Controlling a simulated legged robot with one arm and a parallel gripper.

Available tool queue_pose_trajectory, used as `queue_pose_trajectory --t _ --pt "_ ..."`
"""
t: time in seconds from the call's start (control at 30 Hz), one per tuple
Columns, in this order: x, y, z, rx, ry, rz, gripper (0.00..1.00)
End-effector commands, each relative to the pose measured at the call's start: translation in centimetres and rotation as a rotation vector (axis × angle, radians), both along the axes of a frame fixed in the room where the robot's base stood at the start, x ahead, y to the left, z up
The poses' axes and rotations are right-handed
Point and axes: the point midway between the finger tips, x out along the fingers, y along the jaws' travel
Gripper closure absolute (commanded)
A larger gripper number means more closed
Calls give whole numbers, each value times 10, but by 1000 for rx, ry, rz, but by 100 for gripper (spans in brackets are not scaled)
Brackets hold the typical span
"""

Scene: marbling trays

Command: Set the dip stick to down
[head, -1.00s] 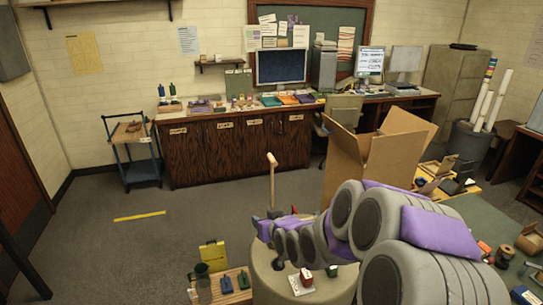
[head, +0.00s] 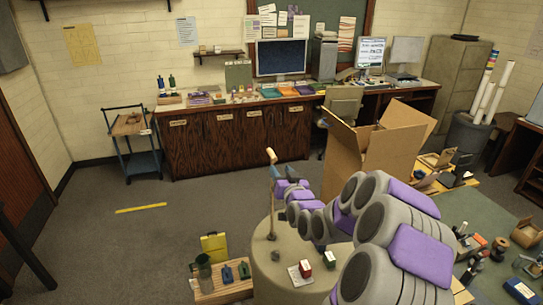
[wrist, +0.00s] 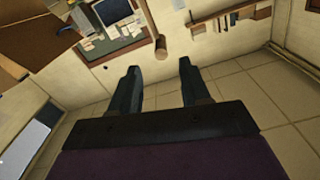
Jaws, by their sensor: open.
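The dip stick (head: 273,205) stands upright on a round pale pedestal (head: 262,262), with a light wooden grip (head: 271,156) at its top. My gripper (head: 283,172) is raised beside the upper part of the stick, just below and to the right of the grip. In the wrist view my gripper (wrist: 158,80) is open, its two dark fingers apart with nothing between them. A short wooden cylinder, which looks like the grip (wrist: 161,47), shows beyond the fingertips, between their lines. Whether a finger touches the stick cannot be told.
A low wooden stand (head: 225,292) with a jug and blocks is at front left. An open cardboard box (head: 365,165) stands behind my arm.

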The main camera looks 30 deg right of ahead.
Motion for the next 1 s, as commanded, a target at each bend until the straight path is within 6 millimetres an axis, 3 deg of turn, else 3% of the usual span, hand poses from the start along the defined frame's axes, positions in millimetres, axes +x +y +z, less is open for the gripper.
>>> queue_pose_trajectory --t 0.6,1.0 --pt "85 -20 -1 -2 1 1 54" --pt "108 -25 1 -1 -1 1 54"
